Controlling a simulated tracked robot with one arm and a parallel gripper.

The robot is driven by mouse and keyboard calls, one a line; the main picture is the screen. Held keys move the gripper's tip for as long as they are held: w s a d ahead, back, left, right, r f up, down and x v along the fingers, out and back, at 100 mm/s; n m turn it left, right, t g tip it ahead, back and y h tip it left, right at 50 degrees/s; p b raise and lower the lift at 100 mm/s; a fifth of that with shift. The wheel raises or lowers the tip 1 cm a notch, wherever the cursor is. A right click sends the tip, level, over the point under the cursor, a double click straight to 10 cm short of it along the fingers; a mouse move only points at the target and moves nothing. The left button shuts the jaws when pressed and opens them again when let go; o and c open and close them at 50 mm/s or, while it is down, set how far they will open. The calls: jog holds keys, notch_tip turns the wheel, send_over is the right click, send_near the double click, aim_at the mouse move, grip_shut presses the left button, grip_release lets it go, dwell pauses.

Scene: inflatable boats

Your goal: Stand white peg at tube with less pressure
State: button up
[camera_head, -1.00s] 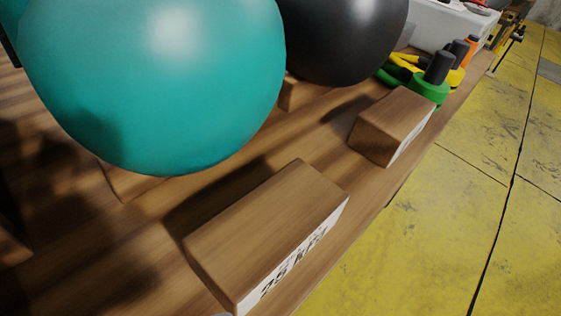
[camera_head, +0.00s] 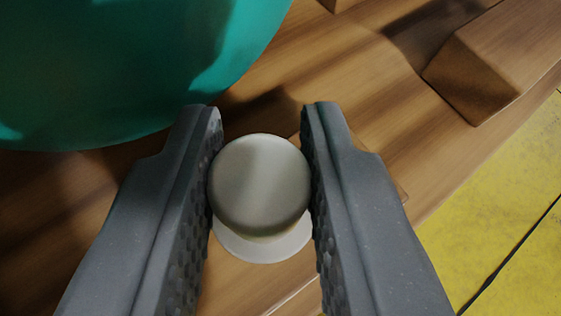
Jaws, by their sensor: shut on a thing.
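My gripper (camera_head: 262,180) is shut on the white peg (camera_head: 260,185), with one finger on each side of its round top. I see the peg from above, with its wider pale base (camera_head: 262,247) showing below the top. The teal tube (camera_head: 120,70) fills the upper left, close beyond my left finger. A wooden block lies under the peg, mostly hidden by the peg and fingers. I cannot tell whether the peg's base touches the block. The black tube is out of view now.
Another wooden block (camera_head: 490,65) sits at the upper right on the wooden table (camera_head: 330,65). The table edge runs down the right side, with yellow floor (camera_head: 500,225) beyond it. Bare table lies between the teal tube and the right block.

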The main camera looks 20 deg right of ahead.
notch_tip(320, 180, down, 2)
jog(key=shift+r, duration=0.1)
jog(key=o, duration=0.9)
jog(key=shift+o, duration=0.2)
jog(key=shift+s+a+r, duration=0.15)
jog(key=shift+s+r, duration=0.1)
jog(key=shift+s, duration=0.1)
jog(key=p+v, duration=0.1)
jog(key=v, duration=1)
jog(key=shift+p, duration=0.3)
